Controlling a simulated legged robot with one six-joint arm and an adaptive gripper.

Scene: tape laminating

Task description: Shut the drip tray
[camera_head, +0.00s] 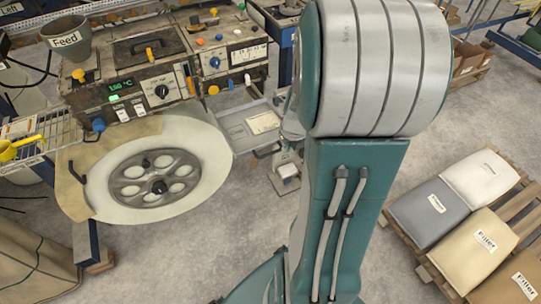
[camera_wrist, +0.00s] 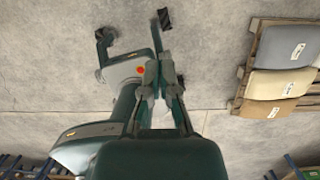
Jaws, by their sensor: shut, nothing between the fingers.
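A grey shallow tray (camera_head: 236,131) with a pale label sticks out to the right from under the machine's control boxes in the head view. It looks pulled out, and I take it for the drip tray; its label is too small to read. The tray is not in the wrist view, and I cannot make out the gripper in the head view.
A large pale roll (camera_head: 205,185) on a grey spoked hub hangs below the control panel (camera_head: 150,95). A bucket marked Feed (camera_head: 66,38) stands at upper left. Filler sacks (camera_head: 478,238) lie on a pallet at right.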

